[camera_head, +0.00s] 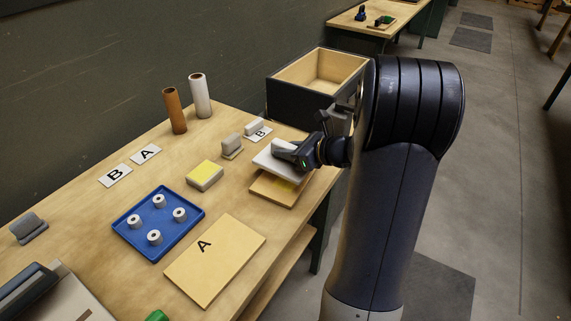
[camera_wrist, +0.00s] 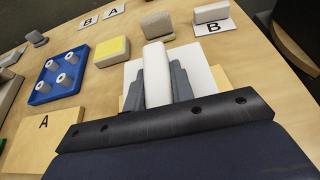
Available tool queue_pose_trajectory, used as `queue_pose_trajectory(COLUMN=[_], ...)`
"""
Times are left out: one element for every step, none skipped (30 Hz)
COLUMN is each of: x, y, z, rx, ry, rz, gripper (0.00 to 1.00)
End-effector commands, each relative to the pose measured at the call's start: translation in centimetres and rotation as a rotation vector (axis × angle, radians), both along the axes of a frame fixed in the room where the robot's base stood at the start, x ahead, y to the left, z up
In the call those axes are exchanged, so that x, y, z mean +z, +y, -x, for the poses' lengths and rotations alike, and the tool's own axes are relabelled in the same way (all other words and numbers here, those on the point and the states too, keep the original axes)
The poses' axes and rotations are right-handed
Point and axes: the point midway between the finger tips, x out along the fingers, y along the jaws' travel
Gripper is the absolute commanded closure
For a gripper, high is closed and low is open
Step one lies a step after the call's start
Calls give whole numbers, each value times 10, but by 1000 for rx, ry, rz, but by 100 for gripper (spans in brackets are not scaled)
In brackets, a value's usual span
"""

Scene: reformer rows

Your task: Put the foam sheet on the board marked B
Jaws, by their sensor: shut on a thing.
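My gripper (camera_wrist: 157,75) is shut on the raised white grip of a flat white sheet (camera_wrist: 200,60), which looks like the foam sheet. In the head view the white sheet (camera_head: 268,163) lies over the back part of a plain wooden board (camera_head: 272,191), whose front part shows. I cannot tell whether the sheet touches the board. Any letter on that board is hidden. A wooden board marked A (camera_head: 215,260) lies nearer on the table, and it also shows in the wrist view (camera_wrist: 42,140) at the left.
A blue tray (camera_head: 128,222) with several white rolls and a yellow-topped block (camera_head: 205,175) are to the left. Grey blocks (camera_head: 231,146) stand by a card marked B (camera_head: 262,136). An open bin (camera_head: 320,70) and two upright tubes (camera_head: 175,110) are at the back.

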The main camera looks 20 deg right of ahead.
Motion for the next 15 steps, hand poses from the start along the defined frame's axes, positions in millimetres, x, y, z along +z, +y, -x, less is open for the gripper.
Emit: queue_pose_trajectory(x=[-5, -7, -12, -17, -22, -28, -32, -36, -39, -41, -42, -42, -42, -42, -42], y=[0, 0, 0, 0, 0, 0, 0, 0, 0, 0, 0, 0, 0, 0, 0], z=[0, 0, 0, 0, 0, 0, 0, 0, 0, 0, 0, 0, 0, 0, 0], rx=[0, 0, -1, 0, 0, 0, -1, 0, 0, 0, 0, -1, -1, -1, 0], ry=[1, 1, 1, 2, 2, 3, 2, 2, 2, 0, 0, -1, -2, -2, -2], rz=[-1, -1, -2, -1, -1, -2, -2, -3, -1, 0, 0, 1, 1, 1, 1], gripper=[99, 99, 99, 99, 99, 99, 99, 99, 99, 99, 99, 99, 99, 99, 99])
